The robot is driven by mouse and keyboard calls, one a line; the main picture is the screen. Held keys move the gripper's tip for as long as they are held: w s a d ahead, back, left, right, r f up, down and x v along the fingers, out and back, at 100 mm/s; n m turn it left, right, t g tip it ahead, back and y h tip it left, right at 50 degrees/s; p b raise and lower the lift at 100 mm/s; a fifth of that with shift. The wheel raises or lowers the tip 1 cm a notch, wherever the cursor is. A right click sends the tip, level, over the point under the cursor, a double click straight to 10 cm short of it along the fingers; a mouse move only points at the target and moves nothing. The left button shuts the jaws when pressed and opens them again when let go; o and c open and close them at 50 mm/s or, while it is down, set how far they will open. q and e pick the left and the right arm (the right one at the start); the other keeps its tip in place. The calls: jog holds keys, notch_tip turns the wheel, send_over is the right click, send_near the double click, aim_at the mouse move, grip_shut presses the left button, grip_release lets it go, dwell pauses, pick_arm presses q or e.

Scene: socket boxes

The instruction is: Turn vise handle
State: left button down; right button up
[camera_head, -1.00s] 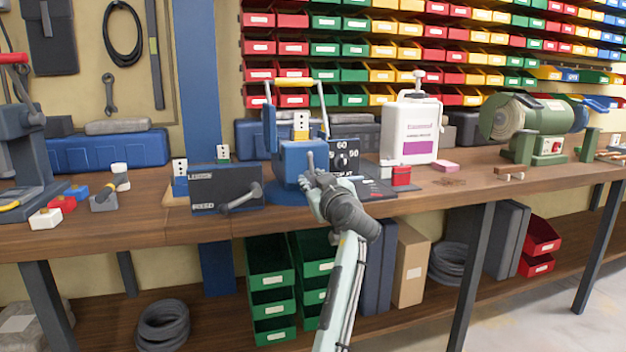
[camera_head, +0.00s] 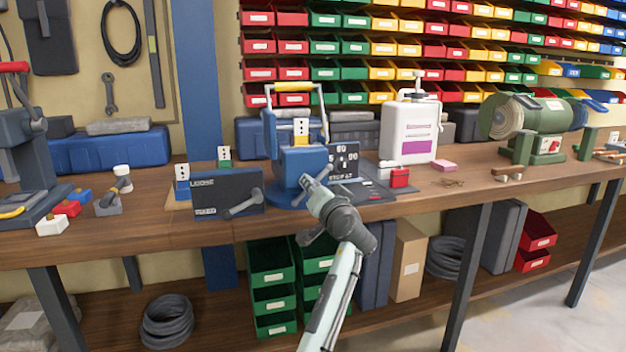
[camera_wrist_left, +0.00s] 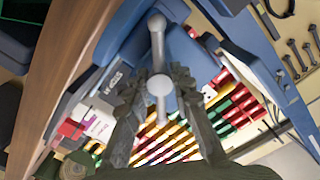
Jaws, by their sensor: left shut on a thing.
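The blue vise (camera_head: 301,165) stands at the front edge of the wooden bench, near the middle of the head view. Its grey handle, a bar with round knobs (camera_wrist_left: 157,24), shows in the left wrist view. My left gripper (camera_head: 309,184) is at the front of the vise, reaching up from below. In the left wrist view the fingers of my left gripper (camera_wrist_left: 158,88) are shut on the handle, on either side of a round knob. In the head view my gripper hides most of the handle. My right gripper is in neither current view.
Left of the vise stands a dark labelled panel (camera_head: 228,196) with a grey lever. Right of it are a small red block (camera_head: 400,177), a white canister (camera_head: 408,132) and a green bench grinder (camera_head: 530,122). Green bins (camera_head: 271,290) sit below the bench.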

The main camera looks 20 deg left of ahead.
pick_arm(q)
jog(key=m+p, duration=0.2)
jog(key=m, duration=0.3)
jog(key=shift+d+f, duration=0.1)
jog(key=shift+f+m+p, duration=0.1)
jog(key=shift+m+p, duration=0.2)
jog(key=shift+m, duration=1.5)
pick_arm(e)
jog(key=s+f, duration=0.3)
jog(key=f, duration=0.6)
jog(key=shift+s+d+g, duration=0.3)
jog(key=shift+d+g, duration=0.05)
jog(key=shift+g, duration=0.05)
pick_arm(q)
jog(key=c, duration=1.4)
grip_release()
jog(key=shift+o, duration=0.4)
pick_arm(e)
jog(key=shift+s, duration=0.1)
pick_arm(q)
jog(key=shift+s, duration=0.1)
pick_arm(e)
jog(key=shift+d, duration=0.15)
